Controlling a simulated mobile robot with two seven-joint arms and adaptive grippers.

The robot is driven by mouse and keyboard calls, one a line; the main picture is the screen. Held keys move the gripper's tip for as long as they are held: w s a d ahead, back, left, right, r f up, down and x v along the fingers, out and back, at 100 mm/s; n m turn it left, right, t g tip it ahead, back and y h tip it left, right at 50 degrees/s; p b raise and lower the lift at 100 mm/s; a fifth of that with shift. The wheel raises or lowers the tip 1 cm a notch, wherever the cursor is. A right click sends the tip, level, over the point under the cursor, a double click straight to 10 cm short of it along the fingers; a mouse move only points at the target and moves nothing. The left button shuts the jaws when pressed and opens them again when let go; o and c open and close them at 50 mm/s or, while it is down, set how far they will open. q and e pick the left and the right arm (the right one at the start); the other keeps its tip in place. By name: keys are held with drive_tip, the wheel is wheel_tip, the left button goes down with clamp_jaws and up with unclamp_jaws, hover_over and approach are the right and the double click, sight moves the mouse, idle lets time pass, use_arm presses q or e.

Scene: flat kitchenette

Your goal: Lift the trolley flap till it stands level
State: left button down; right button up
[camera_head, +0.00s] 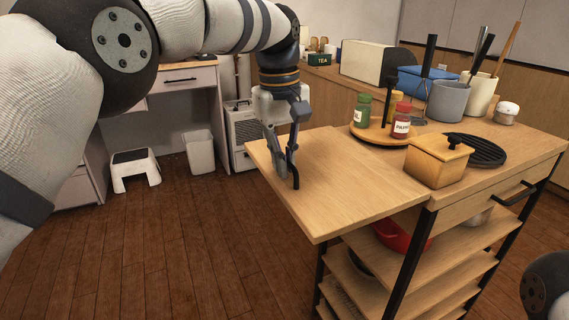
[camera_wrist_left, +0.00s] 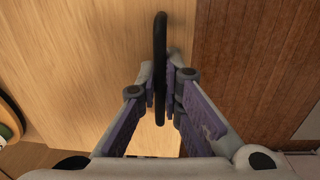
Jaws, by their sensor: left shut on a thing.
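The trolley flap (camera_head: 340,190) is a light wood board on the near left side of the trolley (camera_head: 500,145). It is raised and looks about in line with the trolley top, though a small tilt is hard to rule out. A black bar handle (camera_head: 295,170) stands near the flap's outer edge. My left gripper (camera_head: 284,172) is shut on this handle, above the board. In the left wrist view the handle (camera_wrist_left: 160,50) runs between the two purple-padded fingers (camera_wrist_left: 161,95). My right gripper is out of view.
The trolley top carries a wooden box (camera_head: 438,165), a black trivet (camera_head: 478,150), a round tray with jars (camera_head: 385,136) and utensil pots (camera_head: 448,101). A red bowl (camera_head: 400,235) sits on a lower shelf. A white step stool (camera_head: 135,168) and a bin (camera_head: 199,152) stand behind; floor at left is clear.

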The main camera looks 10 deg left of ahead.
use_arm(q)
drive_tip(key=c, duration=2)
unclamp_jaws()
drive_tip(key=shift+w+f, duration=0.1)
drive_tip(key=r, duration=0.6)
drive_tip(key=shift+a+r, duration=0.1)
drive_tip(key=shift+a, duration=0.1)
drive_tip(key=shift+s+r, duration=0.25)
drive_tip(key=shift+r, duration=0.4)
